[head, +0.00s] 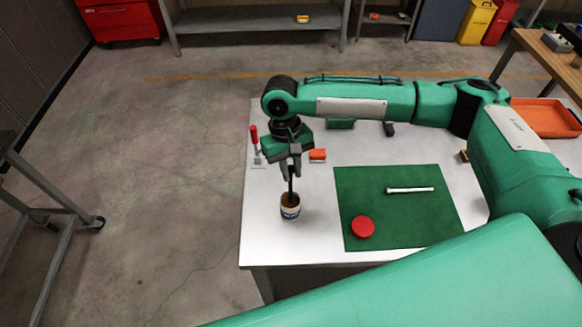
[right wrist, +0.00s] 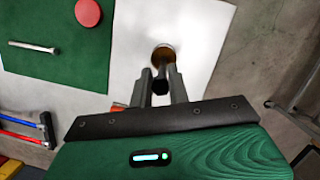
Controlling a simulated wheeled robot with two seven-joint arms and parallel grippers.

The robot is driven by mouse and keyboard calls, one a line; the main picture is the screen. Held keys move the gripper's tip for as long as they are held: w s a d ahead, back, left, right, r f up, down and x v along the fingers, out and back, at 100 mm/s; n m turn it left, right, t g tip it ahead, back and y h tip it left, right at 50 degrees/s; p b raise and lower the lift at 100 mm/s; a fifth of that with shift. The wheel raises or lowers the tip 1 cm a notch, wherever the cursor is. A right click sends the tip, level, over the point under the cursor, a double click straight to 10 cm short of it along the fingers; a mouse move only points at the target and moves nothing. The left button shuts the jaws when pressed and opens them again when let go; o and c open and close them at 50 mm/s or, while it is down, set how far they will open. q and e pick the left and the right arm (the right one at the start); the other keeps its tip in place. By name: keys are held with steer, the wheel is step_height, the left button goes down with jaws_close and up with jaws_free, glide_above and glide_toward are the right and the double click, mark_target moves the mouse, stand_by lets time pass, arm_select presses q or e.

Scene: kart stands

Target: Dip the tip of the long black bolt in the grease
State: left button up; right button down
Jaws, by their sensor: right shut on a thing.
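My right gripper (head: 291,168) is shut on the long black bolt (head: 291,188) and points down. The bolt hangs upright below the fingers. Its lower end meets the mouth of a small white-and-brown grease tin (head: 290,211) at the table's left side. The tip is hidden, so I cannot tell how deep it sits. In the right wrist view the bolt's dark head (right wrist: 160,87) shows between the fingers, with the tin's brown mouth (right wrist: 163,54) beyond. My left gripper is not in view.
A green mat (head: 390,213) right of the tin carries a red round lid (head: 363,227) and a silver bolt (head: 410,190). An orange block (head: 317,155) and a red-handled clamp (head: 254,138) stand behind the tin. An orange tray (head: 543,117) is at the right.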

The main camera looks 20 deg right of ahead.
steer(key=shift+f, duration=0.35)
stand_by(0.5)
steer(key=shift+s+f+p, duration=0.1)
steer(key=shift+f+p, duration=0.1)
steer(key=shift+p, duration=0.5)
stand_by(2.2)
step_height(320, 180, up, 6)
steer(key=p, duration=0.6)
steer(key=shift+f+p, duration=0.25)
steer(key=shift+p, duration=0.05)
steer(key=shift+r+p, duration=0.85)
steer(key=shift+r, duration=0.1)
steer(key=shift+f, duration=0.1)
